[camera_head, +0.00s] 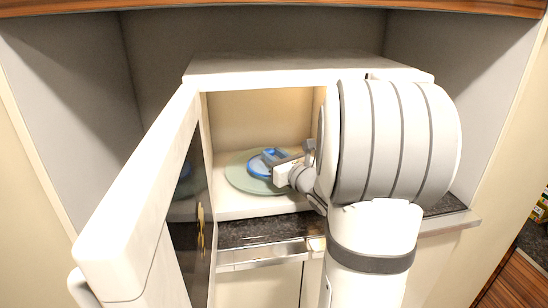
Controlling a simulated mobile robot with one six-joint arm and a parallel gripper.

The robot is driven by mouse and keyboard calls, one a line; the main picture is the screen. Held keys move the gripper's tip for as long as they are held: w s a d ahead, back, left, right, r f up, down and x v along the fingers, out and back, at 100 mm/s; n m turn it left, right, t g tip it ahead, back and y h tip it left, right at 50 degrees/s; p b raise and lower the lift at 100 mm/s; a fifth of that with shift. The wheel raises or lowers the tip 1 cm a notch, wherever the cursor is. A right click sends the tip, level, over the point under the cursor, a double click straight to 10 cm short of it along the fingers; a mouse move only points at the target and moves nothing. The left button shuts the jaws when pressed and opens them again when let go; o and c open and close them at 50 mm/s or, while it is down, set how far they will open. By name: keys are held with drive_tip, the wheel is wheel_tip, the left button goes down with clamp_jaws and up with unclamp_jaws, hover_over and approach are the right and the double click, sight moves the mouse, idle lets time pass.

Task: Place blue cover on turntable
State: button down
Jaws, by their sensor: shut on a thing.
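The blue cover (256,165) is a small round lid inside the open white microwave. It is over the pale green glass turntable (238,178); I cannot tell whether it touches the glass. My gripper (276,158) reaches into the cavity from the right and is shut on the cover. My gripper and wrist hide the right part of the cover and of the turntable.
The microwave door (140,190) stands open on the left, close to the cavity opening. The white cavity floor (240,208) is bare in front of the turntable. A dark stone counter edge (265,230) runs below. My arm blocks the right side of the microwave.

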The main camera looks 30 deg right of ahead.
drive_tip(key=shift+f, duration=0.35)
drive_tip(key=shift+f, duration=0.2)
drive_tip(key=c, duration=1.2)
unclamp_jaws()
drive_tip(key=shift+o, duration=0.2)
drive_tip(key=shift+r, duration=0.15)
drive_tip(key=shift+r, duration=0.15)
drive_tip(key=s+b, duration=0.1)
drive_tip(key=s, duration=0.3)
drive_tip(key=s+d+b, duration=0.1)
drive_tip(key=s, duration=0.3)
drive_tip(key=s+b, duration=0.1)
drive_tip(key=s, duration=0.3)
drive_tip(key=shift+d, duration=0.2)
